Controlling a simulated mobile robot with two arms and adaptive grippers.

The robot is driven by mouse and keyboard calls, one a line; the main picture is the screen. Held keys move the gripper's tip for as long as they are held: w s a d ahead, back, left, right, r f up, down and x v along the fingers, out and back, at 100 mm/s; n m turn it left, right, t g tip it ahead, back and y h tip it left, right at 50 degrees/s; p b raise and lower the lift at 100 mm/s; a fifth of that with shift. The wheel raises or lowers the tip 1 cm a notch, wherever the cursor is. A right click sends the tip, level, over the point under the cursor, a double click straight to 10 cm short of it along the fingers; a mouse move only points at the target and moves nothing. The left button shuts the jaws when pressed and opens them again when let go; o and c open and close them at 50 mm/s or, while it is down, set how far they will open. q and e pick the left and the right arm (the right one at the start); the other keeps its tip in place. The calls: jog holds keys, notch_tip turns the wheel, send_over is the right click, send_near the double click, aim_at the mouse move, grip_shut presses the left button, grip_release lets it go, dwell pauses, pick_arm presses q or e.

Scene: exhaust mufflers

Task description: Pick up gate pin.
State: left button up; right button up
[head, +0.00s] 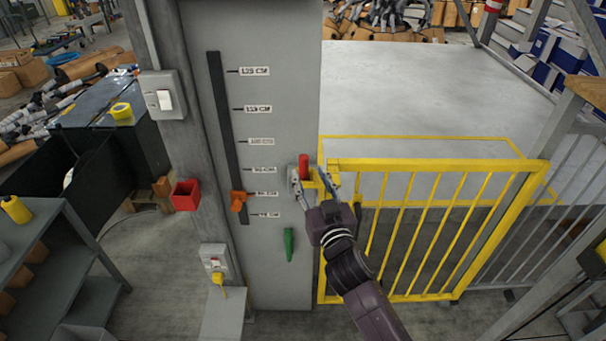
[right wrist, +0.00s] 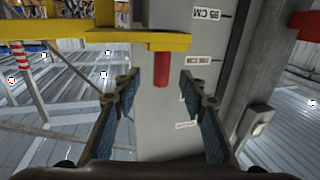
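The gate pin, a red upright cylinder (head: 303,166), stands at the latch beside the grey panel, at the left end of the yellow gate (head: 437,165). In the right wrist view, which looks upside down, the red pin (right wrist: 161,70) meets a yellow bracket (right wrist: 168,43). My right gripper (head: 311,177) is at the latch, with its fingers apart. In the right wrist view the gripper (right wrist: 160,88) is open and empty, with the pin lined up between its fingers and slightly beyond the tips. I cannot tell whether either finger touches it. My left gripper is not in view.
The grey panel (head: 270,120) has height labels and an orange slider (head: 238,200). A green tapered object (head: 289,244) is on its lower part. A red box (head: 186,195) is on the post to the left. A grey platform (head: 430,95) lies behind the gate.

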aim_at(305, 167)
jog(key=shift+w+a+r, duration=0.1)
jog(key=shift+w, duration=0.55)
jog(key=shift+a+p+x, duration=0.2)
jog(key=shift+p+x, duration=0.45)
jog(key=shift+x, duration=1.65)
jog(key=shift+s, duration=0.1)
grip_shut()
